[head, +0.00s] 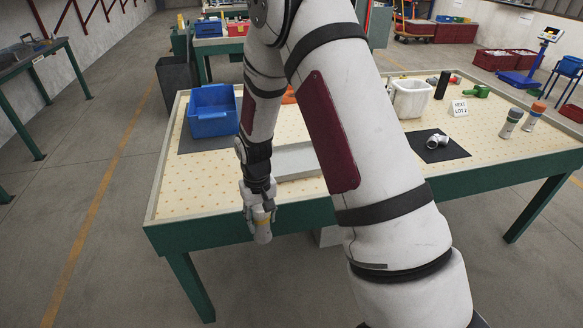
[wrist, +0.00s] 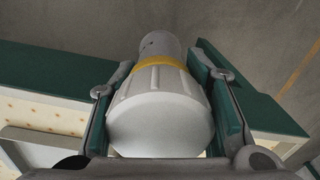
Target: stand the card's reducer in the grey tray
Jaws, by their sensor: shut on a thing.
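My gripper (head: 259,205) is shut on a light grey reducer (head: 262,234) with a yellow band. It holds the reducer by the front edge of the table, tilted a little. In the wrist view the reducer (wrist: 160,115) sits between the two finger pads, its wide ribbed end towards the camera and its narrower end away. The grey tray (head: 296,161) lies on the table behind and right of the gripper, partly hidden by my arm; no part stands in its visible portion. A white card (head: 459,107) reads "NEXT LOT 2".
A blue bin (head: 212,111) stands at the table's left on a dark mat. A white tub (head: 409,99) stands behind my arm. A pipe fitting (head: 436,141) lies on a black mat at right, near two bottles (head: 511,123). The table's front left is clear.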

